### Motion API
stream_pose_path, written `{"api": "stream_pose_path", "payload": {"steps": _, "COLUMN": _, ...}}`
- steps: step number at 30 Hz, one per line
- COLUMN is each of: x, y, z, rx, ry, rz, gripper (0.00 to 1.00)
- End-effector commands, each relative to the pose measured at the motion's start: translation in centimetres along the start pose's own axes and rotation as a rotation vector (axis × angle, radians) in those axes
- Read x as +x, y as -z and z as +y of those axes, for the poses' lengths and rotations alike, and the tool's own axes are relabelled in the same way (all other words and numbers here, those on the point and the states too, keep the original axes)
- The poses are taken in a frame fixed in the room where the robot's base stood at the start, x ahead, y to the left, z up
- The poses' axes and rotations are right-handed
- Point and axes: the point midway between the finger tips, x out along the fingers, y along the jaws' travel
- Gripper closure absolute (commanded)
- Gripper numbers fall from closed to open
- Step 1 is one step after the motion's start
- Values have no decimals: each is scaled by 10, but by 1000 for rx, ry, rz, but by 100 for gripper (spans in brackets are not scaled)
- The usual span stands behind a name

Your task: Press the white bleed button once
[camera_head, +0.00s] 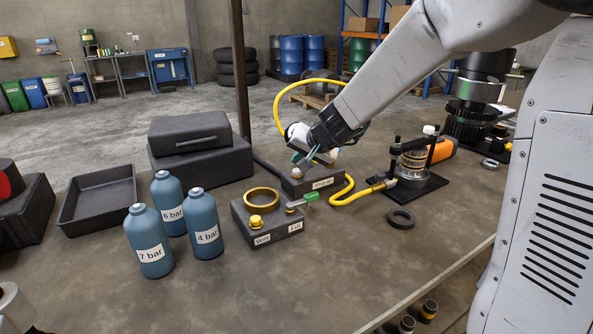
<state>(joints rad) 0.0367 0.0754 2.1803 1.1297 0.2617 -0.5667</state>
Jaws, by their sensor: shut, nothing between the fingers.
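My gripper (302,158) points down and left above a dark block (327,176) at the middle of the bench. Its teal fingers are shut with nothing between them. A small pale round knob or button (297,173) sits on top of this block, just below the fingertips. It looks like the white bleed button, but the block's white label (323,184) is too small to read surely. A small gap seems to show between fingertips and button; contact cannot be told for sure.
Blue bottles (149,243) stand left. A yellow hose (352,196) runs to a clamped fixture (412,165) at right. A black ring (400,219) lies nearby.

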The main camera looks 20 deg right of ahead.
Motion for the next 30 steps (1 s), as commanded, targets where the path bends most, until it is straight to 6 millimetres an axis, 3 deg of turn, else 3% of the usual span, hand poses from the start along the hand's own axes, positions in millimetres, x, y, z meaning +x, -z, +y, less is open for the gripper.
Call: {"api": "stream_pose_path", "payload": {"steps": 30, "x": 6, "y": -4, "z": 4, "rx": 1, "ry": -1, "rz": -1, "gripper": 100}}
